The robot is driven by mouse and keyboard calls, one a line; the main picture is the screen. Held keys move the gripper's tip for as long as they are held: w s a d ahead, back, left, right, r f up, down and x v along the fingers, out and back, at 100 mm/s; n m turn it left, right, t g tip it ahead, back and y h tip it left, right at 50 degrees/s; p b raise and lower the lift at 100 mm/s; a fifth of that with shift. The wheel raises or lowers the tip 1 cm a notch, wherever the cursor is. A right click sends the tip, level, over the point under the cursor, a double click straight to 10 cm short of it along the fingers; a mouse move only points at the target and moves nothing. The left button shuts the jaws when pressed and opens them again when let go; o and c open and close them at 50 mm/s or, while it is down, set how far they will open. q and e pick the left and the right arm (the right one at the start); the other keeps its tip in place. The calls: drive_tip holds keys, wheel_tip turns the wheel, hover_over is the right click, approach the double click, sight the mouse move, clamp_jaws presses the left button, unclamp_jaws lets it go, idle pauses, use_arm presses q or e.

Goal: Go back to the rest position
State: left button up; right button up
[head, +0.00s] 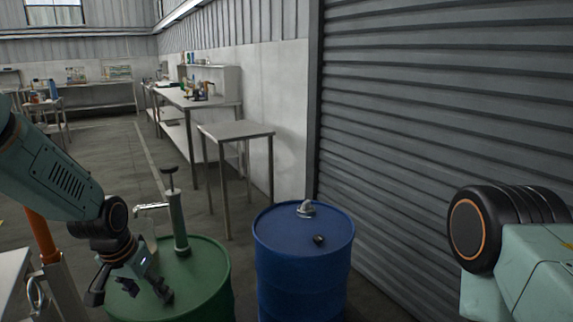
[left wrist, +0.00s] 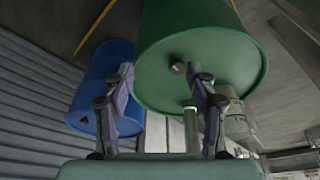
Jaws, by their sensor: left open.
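My left gripper (head: 130,290) is open over the near-left part of the green drum's (head: 207,272) lid, with nothing between its fingers. In the left wrist view its two fingers (left wrist: 160,78) stand apart, with the green drum (left wrist: 175,85) beyond them. A hand pump (head: 178,222) with a spout stands upright on the green drum, just right of the gripper. I cannot tell whether the gripper touches the lid. Part of my right arm shows at the right edge in the head view; its gripper is out of view.
A blue drum (head: 303,270) with a grey fitting (head: 306,209) and a small black piece (head: 319,240) on top stands right of the green drum. Behind are a bare metal table (head: 236,130) and a workbench (head: 190,99). A shutter wall (head: 440,110) closes the right side. The aisle floor is clear.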

use_arm(q)
drive_tip(key=s+d+f+n+t, duration=0.15)
drive_tip(key=s+d+f, duration=0.35)
drive_tip(key=s+f, duration=0.65)
drive_tip(key=s+f+g, duration=0.2)
drive_tip(key=s+f, duration=0.2)
drive_tip(key=s, duration=0.8)
drive_tip(key=s+d+f+g, duration=0.1)
drive_tip(key=s+f, duration=0.3)
drive_tip(key=s, duration=0.9)
drive_tip(key=shift+f+n+g+y, duration=0.3)
drive_tip(key=shift+f+n+g, duration=0.15)
drive_tip(key=shift+g, duration=0.4)
